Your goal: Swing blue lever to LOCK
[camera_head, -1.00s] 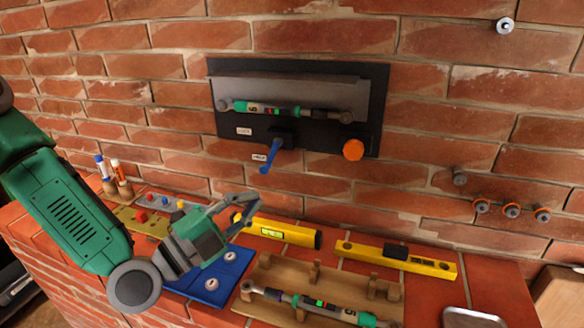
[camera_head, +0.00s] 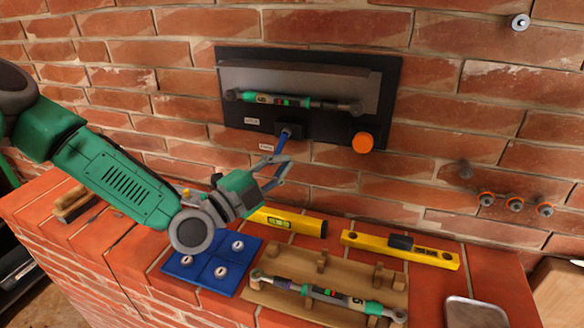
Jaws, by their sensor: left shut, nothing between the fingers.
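The blue lever (camera_head: 283,142) hangs from a black pivot block (camera_head: 290,129) on the dark wall panel (camera_head: 226,88). It points down and slightly left; its lower end is partly hidden by my gripper. Two small pale labels sit left of it, an upper one (camera_head: 251,121) and a lower one (camera_head: 266,147); their text is too small to read. My left gripper (camera_head: 284,166) is shut and empty, its fingertips at the lever's lower end. I cannot tell whether they touch it. My right gripper is not in view.
An orange knob (camera_head: 363,142) sits right of the lever, below a torque wrench (camera_head: 292,101) on the panel. On the brick ledge lie a blue pad (camera_head: 206,270), yellow levels (camera_head: 399,249) and a wooden rack (camera_head: 258,293) with another wrench. Several wall bolts (camera_head: 515,204) are at right.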

